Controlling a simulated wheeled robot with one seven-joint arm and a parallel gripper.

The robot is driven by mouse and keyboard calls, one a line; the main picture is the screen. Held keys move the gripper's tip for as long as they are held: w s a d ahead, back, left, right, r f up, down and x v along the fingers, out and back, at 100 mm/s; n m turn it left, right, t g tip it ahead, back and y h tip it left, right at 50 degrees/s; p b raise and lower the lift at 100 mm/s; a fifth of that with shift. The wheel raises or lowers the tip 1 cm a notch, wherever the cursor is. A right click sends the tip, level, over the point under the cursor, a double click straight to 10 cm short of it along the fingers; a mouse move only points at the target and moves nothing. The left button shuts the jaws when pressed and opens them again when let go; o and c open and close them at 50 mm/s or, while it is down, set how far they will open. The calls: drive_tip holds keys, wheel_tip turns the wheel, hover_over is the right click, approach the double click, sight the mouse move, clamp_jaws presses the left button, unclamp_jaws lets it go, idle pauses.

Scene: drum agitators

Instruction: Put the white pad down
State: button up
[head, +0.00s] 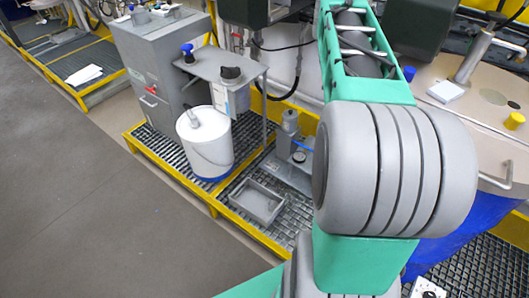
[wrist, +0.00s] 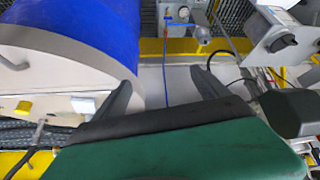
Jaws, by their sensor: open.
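A small white square pad (head: 446,91) lies on the beige lid (head: 495,110) of a blue drum, right of my arm in the head view. A small white shape in the wrist view (wrist: 84,105), near the lid's edge, looks like the same pad. My gripper (wrist: 164,92) is open, with its two dark fingers spread and nothing between them. It is beside the blue drum (wrist: 75,35) and apart from the pad. The gripper is hidden in the head view. Another flat white piece (head: 84,75) lies on the grating at far left.
The lid carries a yellow cap (head: 514,120) and a slanted metal shaft (head: 473,56). A white bucket (head: 205,140), a grey tray (head: 257,201) and a grey cabinet (head: 160,60) stand on yellow-edged grating. The grey floor (head: 90,190) at left is clear.

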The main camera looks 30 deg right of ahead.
drive_tip(key=s+a+f+n+t+y, duration=0.1)
drive_tip(key=a+f+n, duration=0.2)
drive_tip(key=a, duration=0.6)
drive_tip(key=s+a+f+n+y, duration=0.1)
drive_tip(key=a+f+n+y, duration=0.1)
drive_tip(key=a, duration=0.7)
drive_tip(key=s+a+f+n+y, duration=0.1)
drive_tip(key=s+a+f+n, duration=0.1)
drive_tip(key=s+a+f, duration=0.2)
drive_tip(key=s+a+f+n+y, duration=0.1)
drive_tip(key=s+a+f+n, duration=0.2)
drive_tip(key=a, duration=0.8)
wheel_tip(320, 180, down, 2)
drive_tip(key=shift+s+f, duration=0.1)
drive_tip(key=shift+s, duration=0.6)
drive_tip(key=shift+d, duration=0.15)
